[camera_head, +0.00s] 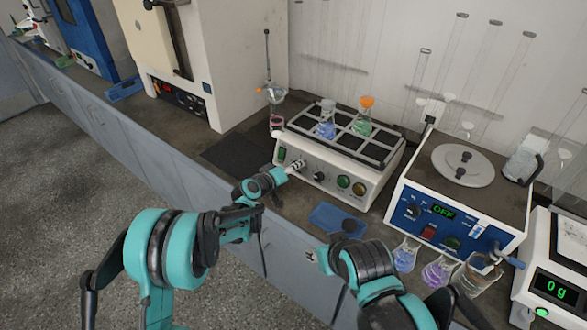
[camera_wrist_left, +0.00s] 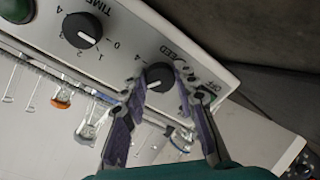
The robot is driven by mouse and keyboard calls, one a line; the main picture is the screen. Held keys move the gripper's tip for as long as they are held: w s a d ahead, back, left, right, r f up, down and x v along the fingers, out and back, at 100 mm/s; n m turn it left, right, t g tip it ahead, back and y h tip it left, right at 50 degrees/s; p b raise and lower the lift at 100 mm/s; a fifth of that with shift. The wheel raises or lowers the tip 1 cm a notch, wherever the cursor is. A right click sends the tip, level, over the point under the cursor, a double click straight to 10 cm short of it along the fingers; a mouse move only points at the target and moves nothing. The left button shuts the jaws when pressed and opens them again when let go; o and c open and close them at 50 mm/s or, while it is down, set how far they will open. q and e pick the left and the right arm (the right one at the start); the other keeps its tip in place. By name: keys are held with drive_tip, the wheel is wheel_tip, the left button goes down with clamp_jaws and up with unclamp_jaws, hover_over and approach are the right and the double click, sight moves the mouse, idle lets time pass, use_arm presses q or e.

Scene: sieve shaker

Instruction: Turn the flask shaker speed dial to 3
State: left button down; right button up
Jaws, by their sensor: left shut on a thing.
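The flask shaker (camera_head: 345,170) is a white box with a black rack on top and a sloped front panel of knobs and buttons. My left gripper (camera_head: 297,166) is at the left part of that panel. In the left wrist view, the black speed dial (camera_wrist_left: 160,77) sits between the fingertips of my left gripper (camera_wrist_left: 160,82), which is shut on it. The view is turned round, so the panel print reads upside down. The fingers cover much of the SPEED lettering and scale, and I cannot read the dial's setting.
The timer dial (camera_wrist_left: 82,30) is beside the speed dial. Flasks with a blue liquid (camera_head: 326,128) and a green liquid (camera_head: 362,128) stand in the rack. A blue tray (camera_head: 330,215) lies in front.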

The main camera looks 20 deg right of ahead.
use_arm(q)
drive_tip(key=shift+m, duration=1.1)
drive_tip(key=c, duration=1.2)
unclamp_jaws()
drive_tip(key=shift+f, duration=0.1)
drive_tip(key=shift+o, duration=0.2)
drive_tip(key=v, duration=1.2)
drive_tip(key=shift+a, duration=0.1)
